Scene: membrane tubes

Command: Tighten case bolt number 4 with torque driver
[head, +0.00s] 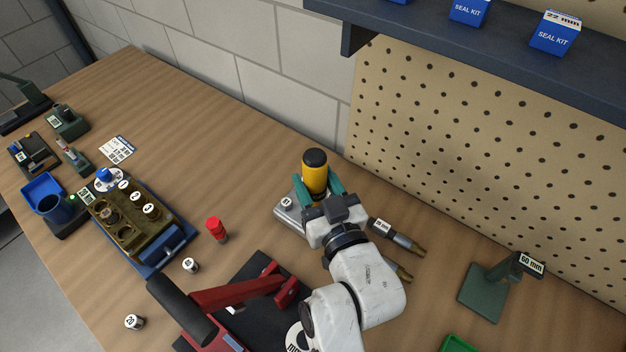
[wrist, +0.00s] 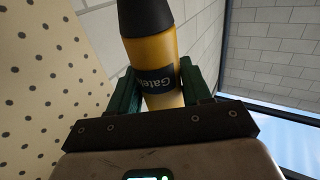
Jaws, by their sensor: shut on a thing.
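The torque driver (head: 315,170) is yellow with a black cap and stands roughly upright. My gripper (head: 318,191) is shut on it, with a green finger on either side. In the wrist view the driver (wrist: 150,60) is between the fingers (wrist: 158,88), its dark label facing the camera. Its lower end is hidden; I cannot tell whether it is still in the grey holder (head: 287,216) beside my gripper. The brass-coloured case (head: 135,229) sits in a blue fixture at the left, well away from my gripper. It carries several round numbered tags; I cannot make out which marks bolt 4.
A red-capped bottle (head: 217,230) and small white-labelled pieces (head: 190,265) stand between case and gripper. A red-handled press (head: 235,295) is in front. Metal tools (head: 397,238) and a green stand (head: 487,290) are at the right. The pegboard (head: 480,150) rises behind.

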